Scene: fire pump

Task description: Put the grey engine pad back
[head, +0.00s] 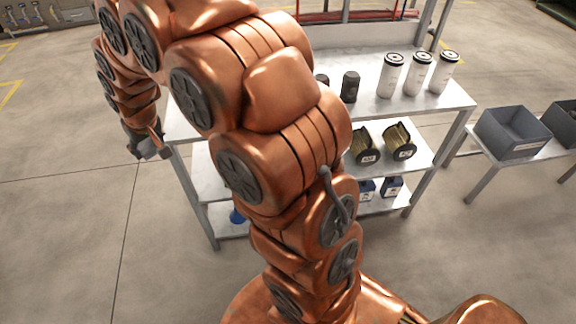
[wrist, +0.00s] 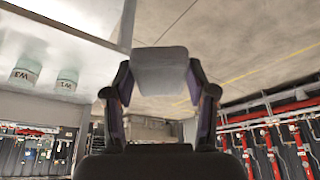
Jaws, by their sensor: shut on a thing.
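My gripper (wrist: 160,95) is shut on the grey engine pad (wrist: 161,70), a plain grey block with rounded corners. The pad sits between the two dark fingers and reaches past their tips in the wrist view. In the head view, my gripper (head: 155,145) hangs at the left, close beside the left end of the metal shelf unit (head: 190,128). The pad is too small there to make out clearly. No place for the pad can be made out in either view.
White canisters (head: 418,73) stand on the shelf unit's top. Brass-coloured spools (head: 399,142) and small blue boxes (head: 391,186) sit on lower shelves. Grey bins (head: 513,133) stand on a bench at right. My arm hides much of the shelf unit. Floor at left is clear.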

